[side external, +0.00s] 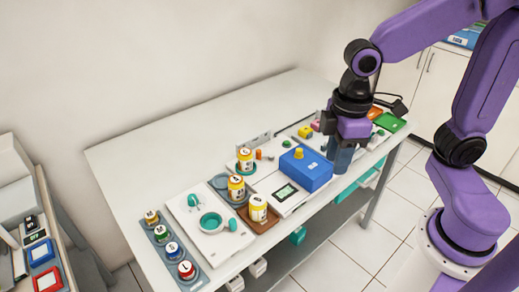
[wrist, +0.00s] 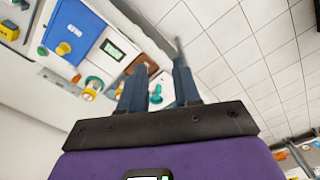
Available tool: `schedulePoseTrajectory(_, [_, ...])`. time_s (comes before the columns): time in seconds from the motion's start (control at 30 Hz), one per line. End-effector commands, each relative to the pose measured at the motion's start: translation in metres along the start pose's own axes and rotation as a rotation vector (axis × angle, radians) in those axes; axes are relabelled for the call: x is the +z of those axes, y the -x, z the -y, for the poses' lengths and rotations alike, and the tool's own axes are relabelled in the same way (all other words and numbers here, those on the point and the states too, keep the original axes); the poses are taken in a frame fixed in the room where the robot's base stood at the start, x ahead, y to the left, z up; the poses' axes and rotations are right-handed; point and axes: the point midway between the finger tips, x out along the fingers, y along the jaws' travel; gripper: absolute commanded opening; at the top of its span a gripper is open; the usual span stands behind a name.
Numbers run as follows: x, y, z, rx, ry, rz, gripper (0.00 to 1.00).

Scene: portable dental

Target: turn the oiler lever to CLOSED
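I cannot tell for certain which part is the oiler lever, and no OPEN or CLOSED marking is readable. A blue box (side external: 306,169) with a yellow knob (side external: 298,152) on top stands on the table; the box also shows at the upper left of the wrist view (wrist: 72,32). A white panel with a teal ring (side external: 210,222) and teal knobs lies nearer the front. My gripper (side external: 342,165) points down beside the blue box, to its right, near the table's front edge. In the wrist view its blue fingers (wrist: 158,88) are apart, with nothing seen gripped.
A white device with a green display (side external: 286,192) lies beside the blue box. Yellow-and-white jars (side external: 236,188) stand left of it, one on a brown tray (side external: 268,222). Small bottles stand on a grey rack (side external: 164,250). The back of the white table (side external: 190,125) is clear.

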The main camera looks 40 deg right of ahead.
Motion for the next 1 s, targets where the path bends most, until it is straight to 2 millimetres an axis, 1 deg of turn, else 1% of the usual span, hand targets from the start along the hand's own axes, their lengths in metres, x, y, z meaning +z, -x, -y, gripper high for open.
schedulePoseTrajectory(0.03, [-0.018,0.0,-0.015,0.001,-0.026,0.005,0.32])
schedulePoseTrajectory(0.1, [-0.039,0.001,-0.035,0.001,-0.054,0.007,0.32])
schedulePoseTrajectory(0.17, [-0.055,0.001,-0.055,0.002,-0.079,0.009,0.32])
schedulePoseTrajectory(0.2, [-0.066,0.0,-0.068,0.002,-0.094,0.011,0.32])
schedulePoseTrajectory(0.27, [-0.08,-0.002,-0.089,0.003,-0.119,0.012,0.32])
schedulePoseTrajectory(0.3, [-0.088,-0.004,-0.104,0.003,-0.137,0.014,0.32])
schedulePoseTrajectory(0.37, [-0.099,-0.006,-0.127,0.003,-0.161,0.016,0.32])
schedulePoseTrajectory(0.4, [-0.106,-0.009,-0.143,0.003,-0.176,0.016,0.32])
schedulePoseTrajectory(0.47, [-0.114,-0.013,-0.167,0.003,-0.202,0.018,0.32])
schedulePoseTrajectory(0.5, [-0.118,-0.017,-0.183,0.003,-0.218,0.02,0.32])
schedulePoseTrajectory(0.57, [-0.123,-0.022,-0.209,0.003,-0.243,0.021,0.32])
schedulePoseTrajectory(0.6, [-0.125,-0.026,-0.224,0.002,-0.258,0.022,0.32])
schedulePoseTrajectory(0.7, [-0.126,-0.035,-0.261,0.002,-0.293,0.023,0.32])
schedulePoseTrajectory(0.8, [-0.123,-0.043,-0.288,0.002,-0.319,0.024,0.32])
schedulePoseTrajectory(0.9, [-0.12,-0.048,-0.304,0.002,-0.336,0.025,0.32])
schedulePoseTrajectory(1.0, [-0.118,-0.051,-0.312,0.002,-0.343,0.024,0.32])
